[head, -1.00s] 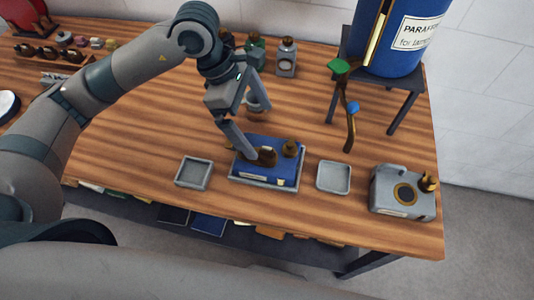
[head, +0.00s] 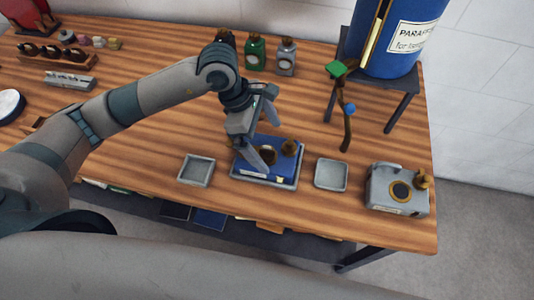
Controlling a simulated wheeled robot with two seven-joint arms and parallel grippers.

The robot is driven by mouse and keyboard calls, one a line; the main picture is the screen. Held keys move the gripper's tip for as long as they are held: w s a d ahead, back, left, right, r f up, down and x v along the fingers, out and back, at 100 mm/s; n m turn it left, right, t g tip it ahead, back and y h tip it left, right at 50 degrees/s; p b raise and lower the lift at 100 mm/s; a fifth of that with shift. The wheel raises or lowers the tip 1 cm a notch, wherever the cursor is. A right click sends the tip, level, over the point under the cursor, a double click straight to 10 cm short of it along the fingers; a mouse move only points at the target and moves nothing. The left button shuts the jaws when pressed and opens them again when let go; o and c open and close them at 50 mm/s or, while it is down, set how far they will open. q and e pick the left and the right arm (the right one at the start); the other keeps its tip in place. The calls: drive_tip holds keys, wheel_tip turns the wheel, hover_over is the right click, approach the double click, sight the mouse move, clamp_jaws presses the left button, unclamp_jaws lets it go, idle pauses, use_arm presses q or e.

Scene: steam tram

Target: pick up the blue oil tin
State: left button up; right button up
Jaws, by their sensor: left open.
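The blue oil tin (head: 282,170) lies flat in a shallow grey tray (head: 246,179) near the front of the wooden bench. A brass cap (head: 289,146) stands up at its back right and a dark round mark shows on its top, partly covered by a finger. My left gripper (head: 268,143) is open over the tin's left part. One finger reaches down in front of the tin's top and the other is farther back. I cannot tell whether either touches the tin. My right gripper is not in view.
Empty small trays stand left (head: 196,169) and right (head: 331,174) of the tin. Behind are bottles (head: 286,57), a brass tap (head: 347,125) and a blue drum (head: 394,40) on a stand (head: 390,84).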

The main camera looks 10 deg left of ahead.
sight(273, 151)
use_arm(q)
drive_tip(key=shift+s+d+f+p, duration=0.15)
drive_tip(key=shift+f+p, duration=0.1)
drive_tip(key=shift+p, duration=0.1)
drive_tip(key=p+x, duration=0.1)
drive_tip(key=x, duration=0.2)
drive_tip(key=shift+f, duration=0.35)
drive_tip(key=c, duration=1.2)
drive_tip(key=shift+r, duration=0.1)
